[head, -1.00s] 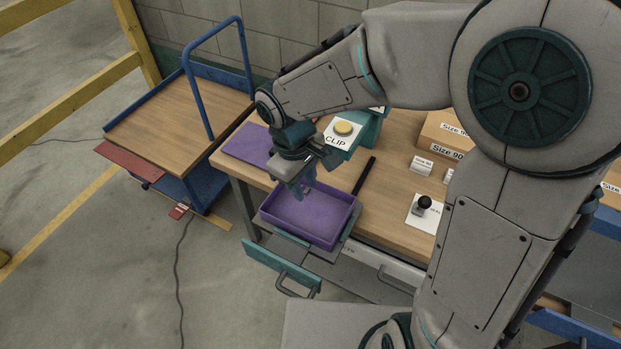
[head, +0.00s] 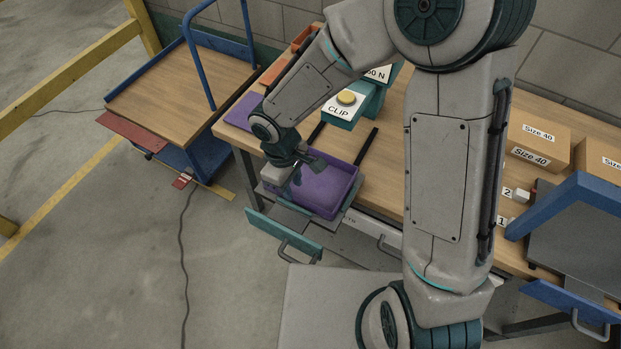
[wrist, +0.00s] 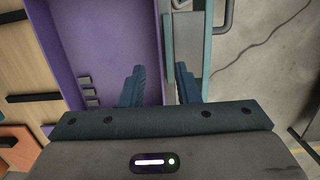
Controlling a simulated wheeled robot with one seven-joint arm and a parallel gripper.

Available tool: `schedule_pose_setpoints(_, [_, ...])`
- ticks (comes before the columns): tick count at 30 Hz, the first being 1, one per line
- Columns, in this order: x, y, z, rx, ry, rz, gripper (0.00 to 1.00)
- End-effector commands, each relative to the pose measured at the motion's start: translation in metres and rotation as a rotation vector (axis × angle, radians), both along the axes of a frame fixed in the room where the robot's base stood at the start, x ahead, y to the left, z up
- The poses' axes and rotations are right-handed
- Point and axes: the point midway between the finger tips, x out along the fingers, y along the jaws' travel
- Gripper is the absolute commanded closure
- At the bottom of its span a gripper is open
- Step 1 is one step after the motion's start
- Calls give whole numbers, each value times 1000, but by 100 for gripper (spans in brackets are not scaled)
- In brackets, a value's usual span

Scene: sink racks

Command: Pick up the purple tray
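The purple tray (head: 335,190) is a shallow open box at the front edge of the wooden workbench, over an open teal drawer (head: 283,236). My gripper (head: 297,180) is low at the tray's left end in the head view, where my wrist partly hides that end. In the wrist view the tray (wrist: 108,40) shows its floor and a side wall. The gripper's two blue fingers (wrist: 160,82) are apart, one over the tray's inside and one beyond that wall. The wall runs between them. I cannot tell whether they touch it.
A teal box labelled CLIP with a yellow button (head: 346,99) stands behind the tray. Black strips (head: 367,146) lie on the bench by the tray. A blue-framed cart (head: 170,95) stands left. Cardboard boxes (head: 537,145) sit on the right. Open floor lies in front.

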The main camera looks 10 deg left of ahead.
Motion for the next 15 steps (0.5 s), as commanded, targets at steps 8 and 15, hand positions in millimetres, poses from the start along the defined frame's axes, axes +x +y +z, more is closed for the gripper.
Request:
schedule_pose_setpoints(8, [-4, -6, -37, -2, 3, 2, 71])
schedule_pose_setpoints(15, [-4, -7, -40, -2, 1, 0, 71])
